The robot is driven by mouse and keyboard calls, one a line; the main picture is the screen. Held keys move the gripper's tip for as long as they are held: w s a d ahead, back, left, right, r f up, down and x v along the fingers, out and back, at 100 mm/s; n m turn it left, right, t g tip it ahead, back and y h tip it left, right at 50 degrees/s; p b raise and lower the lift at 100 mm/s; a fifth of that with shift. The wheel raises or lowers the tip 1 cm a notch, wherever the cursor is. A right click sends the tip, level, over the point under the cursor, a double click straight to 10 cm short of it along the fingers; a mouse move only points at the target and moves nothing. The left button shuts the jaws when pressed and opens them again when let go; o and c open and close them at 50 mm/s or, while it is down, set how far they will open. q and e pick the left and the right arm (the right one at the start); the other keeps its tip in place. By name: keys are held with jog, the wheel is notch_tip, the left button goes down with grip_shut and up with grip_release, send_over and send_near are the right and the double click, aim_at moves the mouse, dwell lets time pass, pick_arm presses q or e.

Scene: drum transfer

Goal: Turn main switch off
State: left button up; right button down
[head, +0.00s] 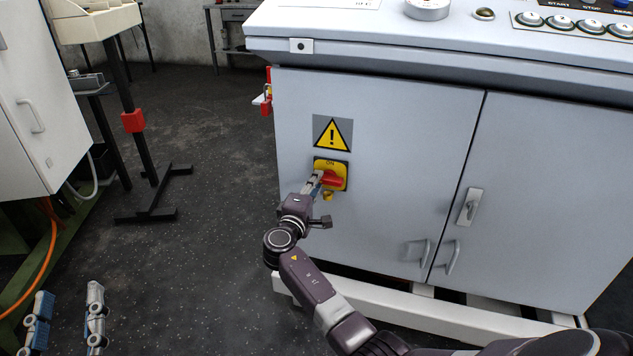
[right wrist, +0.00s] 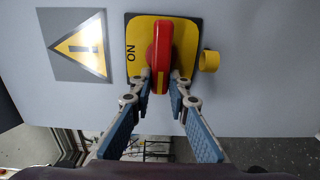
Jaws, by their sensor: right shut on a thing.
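The main switch is a red rotary handle (head: 333,180) on a yellow plate (head: 341,166), on the front of the grey cabinet. "ON" is printed at the plate's top in the head view. In the right wrist view the red handle (right wrist: 160,40) stands upright in the picture, with "ON" to its left on the yellow plate (right wrist: 136,30). My right gripper (head: 319,178) is shut on the handle, one finger on each side of its near end. My left gripper (head: 68,297) is open and empty, low at the left over the floor.
A yellow warning sign (head: 332,133) is above the switch, and a small yellow tab (right wrist: 209,61) is beside the plate. Cabinet door handles (head: 470,207) are to the right. A black stand (head: 146,213) and a white cabinet (head: 30,120) stand left. The floor between is clear.

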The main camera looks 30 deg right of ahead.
jog(key=c, duration=1.8)
grip_release()
jog(key=shift+w, duration=0.1)
jog(key=shift+c, duration=0.2)
jog(key=shift+a, duration=0.1)
jog(key=v, duration=1.2)
